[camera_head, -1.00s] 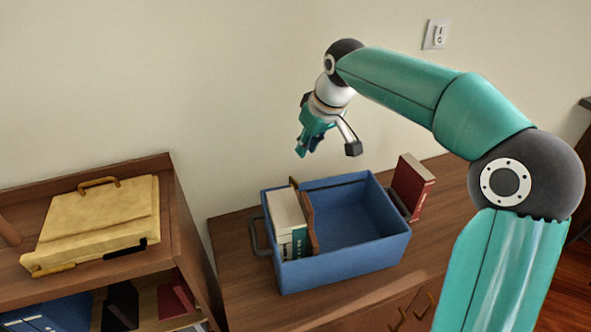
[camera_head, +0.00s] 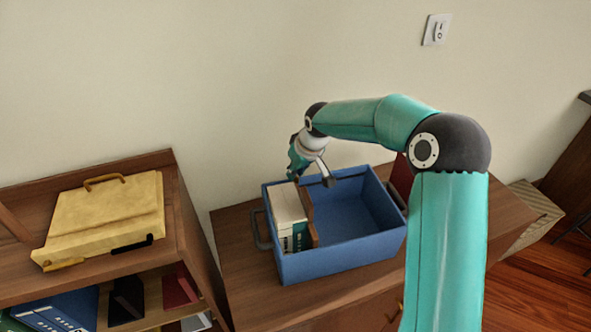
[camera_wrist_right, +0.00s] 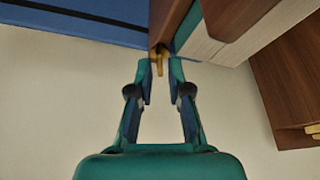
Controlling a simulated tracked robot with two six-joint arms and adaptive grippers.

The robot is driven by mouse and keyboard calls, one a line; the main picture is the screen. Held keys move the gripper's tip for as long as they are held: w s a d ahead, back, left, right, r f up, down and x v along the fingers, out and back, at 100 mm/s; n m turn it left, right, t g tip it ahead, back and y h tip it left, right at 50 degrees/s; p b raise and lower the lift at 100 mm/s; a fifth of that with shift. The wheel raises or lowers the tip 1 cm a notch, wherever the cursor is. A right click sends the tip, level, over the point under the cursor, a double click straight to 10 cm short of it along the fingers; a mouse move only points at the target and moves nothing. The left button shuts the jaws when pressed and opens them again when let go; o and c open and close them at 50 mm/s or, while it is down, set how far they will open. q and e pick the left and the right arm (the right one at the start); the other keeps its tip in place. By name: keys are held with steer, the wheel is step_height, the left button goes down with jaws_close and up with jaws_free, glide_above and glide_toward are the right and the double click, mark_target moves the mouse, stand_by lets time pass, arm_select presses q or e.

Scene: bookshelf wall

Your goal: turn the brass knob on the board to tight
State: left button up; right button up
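The brown board (camera_head: 314,228) stands upright as a divider inside the blue crate (camera_head: 335,263), beside pale books. In the right wrist view the board (camera_wrist_right: 167,22) shows edge-on with the brass knob (camera_wrist_right: 159,62) at its end. My right gripper (camera_head: 309,178) is over the crate's back edge, at the board's far end, and hides the knob in the head view. In the right wrist view this gripper (camera_wrist_right: 160,80) is open, its fingertips on either side of the knob's outer end, with gaps still visible. My left gripper is out of view.
Pale books with a green spine (camera_head: 289,215) stand left of the board. A red book (camera_head: 402,175) is partly behind my arm, right of the crate. A yellow case (camera_head: 105,212) lies on the shelf at left. The crate's right part is empty. The wall is close behind.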

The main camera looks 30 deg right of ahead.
steer(key=shift+w+f, duration=0.25)
steer(key=shift+f, duration=0.35)
jaws_close()
steer(key=shift+f, duration=0.1)
steer(key=m+h+b, duration=0.1)
steer(key=m+b, duration=0.2)
steer(key=b, duration=0.2)
steer(key=shift+a+f, duration=0.1)
steer(key=shift+f, duration=0.1)
steer(key=shift+r+m+h+b, duration=0.2)
steer(key=shift+m+h+b, duration=0.1)
steer(key=shift+m+b, duration=0.4)
steer(key=shift+r, duration=0.15)
